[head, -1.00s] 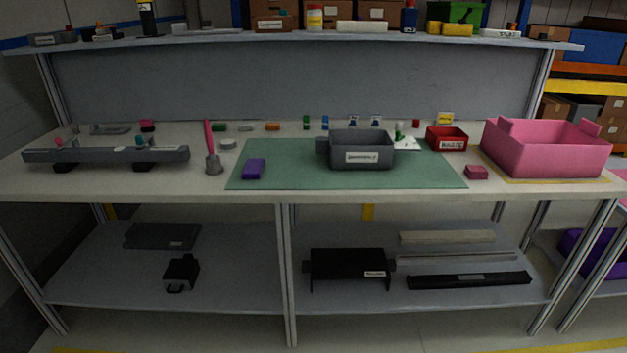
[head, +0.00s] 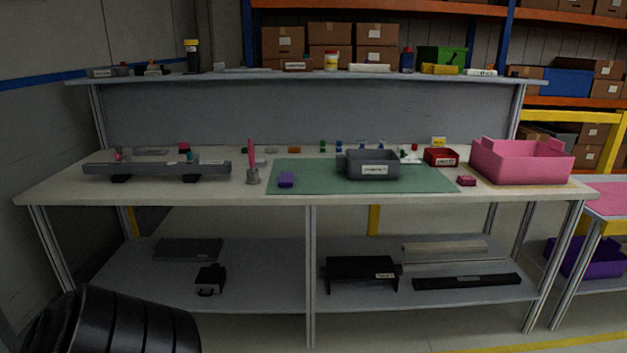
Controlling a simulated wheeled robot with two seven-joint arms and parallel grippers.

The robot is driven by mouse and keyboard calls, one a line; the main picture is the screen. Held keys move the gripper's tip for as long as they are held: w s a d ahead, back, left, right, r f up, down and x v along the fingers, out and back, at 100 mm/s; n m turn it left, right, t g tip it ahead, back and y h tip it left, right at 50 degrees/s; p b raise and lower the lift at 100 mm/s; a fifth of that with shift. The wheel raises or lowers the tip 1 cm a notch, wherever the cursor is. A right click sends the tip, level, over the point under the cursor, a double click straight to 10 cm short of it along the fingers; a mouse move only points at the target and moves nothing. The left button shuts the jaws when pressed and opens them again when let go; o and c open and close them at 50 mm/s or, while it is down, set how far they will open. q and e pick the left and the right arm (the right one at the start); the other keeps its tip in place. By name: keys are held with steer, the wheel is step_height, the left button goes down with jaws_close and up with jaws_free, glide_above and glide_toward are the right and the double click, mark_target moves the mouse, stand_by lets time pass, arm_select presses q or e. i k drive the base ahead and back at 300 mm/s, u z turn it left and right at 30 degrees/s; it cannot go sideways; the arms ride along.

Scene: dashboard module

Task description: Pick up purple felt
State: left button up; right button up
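A small purple block (head: 286,180), which looks like the purple felt, lies on the left part of the green mat (head: 420,184) on the workbench. The mat lies on the pale bench top (head: 75,185). Neither of my grippers shows in the head view, so I cannot see whether they are open or shut. The purple block stands free, with nothing touching it that I can see.
A grey labelled bin (head: 373,169) sits on the mat, right of the purple block. A pink holder with a grey base (head: 253,177) and a long grey bar (head: 160,170) stand left. A red bin (head: 441,156) and pink crate (head: 520,163) are right.

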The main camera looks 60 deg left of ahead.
mark_target(286, 178)
steer(key=u, duration=0.1)
steer(key=i, duration=1.45)
steer(key=u, duration=0.6)
